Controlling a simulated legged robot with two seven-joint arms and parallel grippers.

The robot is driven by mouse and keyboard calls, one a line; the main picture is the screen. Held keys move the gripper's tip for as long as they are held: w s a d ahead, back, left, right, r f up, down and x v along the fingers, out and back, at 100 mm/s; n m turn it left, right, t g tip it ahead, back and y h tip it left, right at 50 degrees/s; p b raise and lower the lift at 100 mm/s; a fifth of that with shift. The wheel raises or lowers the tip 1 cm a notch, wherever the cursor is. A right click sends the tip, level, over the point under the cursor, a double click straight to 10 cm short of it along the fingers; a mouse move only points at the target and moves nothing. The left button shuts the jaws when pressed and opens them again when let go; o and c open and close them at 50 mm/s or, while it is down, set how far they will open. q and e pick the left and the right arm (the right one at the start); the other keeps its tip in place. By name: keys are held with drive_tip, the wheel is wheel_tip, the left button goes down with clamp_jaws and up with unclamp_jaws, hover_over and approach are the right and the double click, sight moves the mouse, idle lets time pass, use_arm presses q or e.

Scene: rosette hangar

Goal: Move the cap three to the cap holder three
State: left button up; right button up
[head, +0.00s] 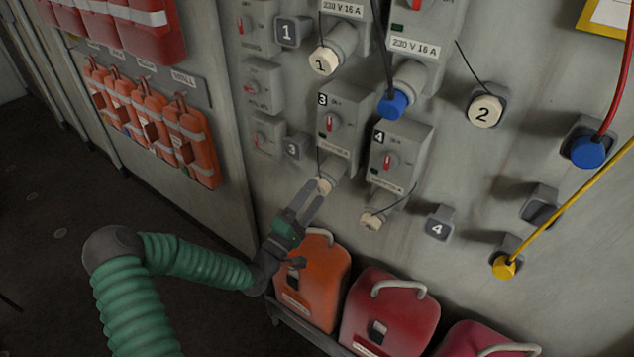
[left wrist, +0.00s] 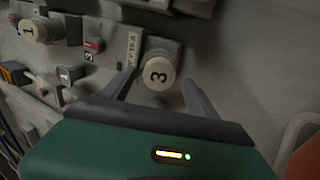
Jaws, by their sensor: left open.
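Cap three (head: 324,186) is a cream round cap on the end of the angled socket below switch box 3 (head: 331,118). In the left wrist view cap three (left wrist: 157,73) faces me with its black 3. My left gripper (head: 312,194) is open, with its fingertips close to the cap. In the left wrist view one finger is on each side of the cap, and I cannot tell if either touches it. Cap holder three (head: 293,148) is a small grey block marked 3, left of the switch box, and appears empty. My right gripper is not in view.
Socket 4's cream cap (head: 372,220) and holder 4 (head: 438,225) are to the right. Cap one (head: 323,61) and a blue plug (head: 392,104) with a cable are above. Orange (head: 314,285) and red (head: 391,315) cases stand below my gripper. Orange bags (head: 187,140) hang at left.

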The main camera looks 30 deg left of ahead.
use_arm(q)
drive_tip(key=shift+w+d+r, duration=0.3)
drive_tip(key=shift+w+d, duration=0.15)
drive_tip(key=shift+w, duration=0.05)
drive_tip(key=shift+w+d+r, duration=0.2)
drive_tip(key=shift+w, duration=0.1)
drive_tip(key=shift+a+f, duration=0.15)
drive_tip(key=shift+a, duration=0.45)
drive_tip(key=shift+d+r, duration=0.2)
drive_tip(key=shift+d, duration=0.2)
drive_tip(key=shift+a+f, duration=0.15)
drive_tip(key=shift+a, duration=0.4)
drive_tip(key=shift+d, duration=0.15)
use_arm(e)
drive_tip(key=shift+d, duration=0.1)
